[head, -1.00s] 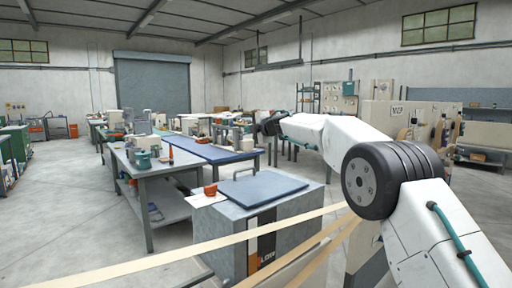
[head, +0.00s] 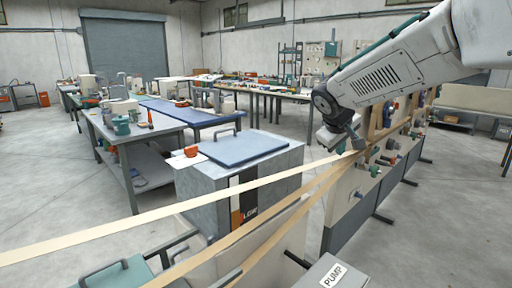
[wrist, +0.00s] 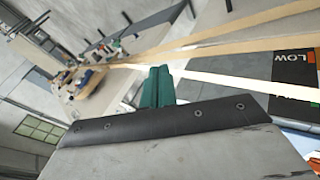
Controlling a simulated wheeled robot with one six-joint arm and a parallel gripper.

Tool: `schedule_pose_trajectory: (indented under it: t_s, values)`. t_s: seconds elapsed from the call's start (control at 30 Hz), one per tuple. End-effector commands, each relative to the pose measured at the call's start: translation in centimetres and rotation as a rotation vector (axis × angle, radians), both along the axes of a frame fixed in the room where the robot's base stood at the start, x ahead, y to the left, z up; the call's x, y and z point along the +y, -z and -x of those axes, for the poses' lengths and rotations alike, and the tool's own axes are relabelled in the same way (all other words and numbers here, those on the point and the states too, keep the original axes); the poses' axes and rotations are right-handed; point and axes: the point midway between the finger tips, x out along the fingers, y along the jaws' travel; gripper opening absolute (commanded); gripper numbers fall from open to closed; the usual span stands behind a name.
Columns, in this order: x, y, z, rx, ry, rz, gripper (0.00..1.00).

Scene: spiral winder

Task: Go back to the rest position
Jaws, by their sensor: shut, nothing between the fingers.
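My gripper (head: 352,143) is at the right of the middle in the head view, at the end of my white arm, which comes down from the upper right. It looks close to the pale strips (head: 180,220) where they converge; I cannot tell whether it touches them. In the wrist view the green fingers of my gripper (wrist: 156,86) are together with nothing between them. The strips (wrist: 240,40) run past the fingertips to the right.
A grey cabinet (head: 205,190) with a blue lid stands left of my gripper. An upright panel (head: 345,205) with knobs is just below and right. A box marked PUMP (head: 325,275) is at the bottom. Benches (head: 130,150) stand at the left, with open floor around them.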

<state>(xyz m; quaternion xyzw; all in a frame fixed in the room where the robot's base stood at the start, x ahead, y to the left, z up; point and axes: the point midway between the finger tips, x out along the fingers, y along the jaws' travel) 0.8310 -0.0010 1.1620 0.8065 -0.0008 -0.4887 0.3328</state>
Motion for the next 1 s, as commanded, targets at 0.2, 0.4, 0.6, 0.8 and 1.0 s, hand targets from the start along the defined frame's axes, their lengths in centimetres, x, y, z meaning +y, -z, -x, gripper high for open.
schedule_pose_trajectory:
  t_s: [0.2,0.4,0.6,0.8,1.0]
  values:
    - [-2.8,2.3,13.8,0.210,0.190,-0.132,0.00]
    - [-3.2,4.6,25.9,0.376,0.323,-0.269,0.00]
    - [-2.5,6.6,35.5,0.470,0.411,-0.404,0.00]
    - [-2.4,7.6,40.4,0.434,0.448,-0.488,0.00]
    - [-2.8,6.5,41.1,0.361,0.451,-0.506,0.00]
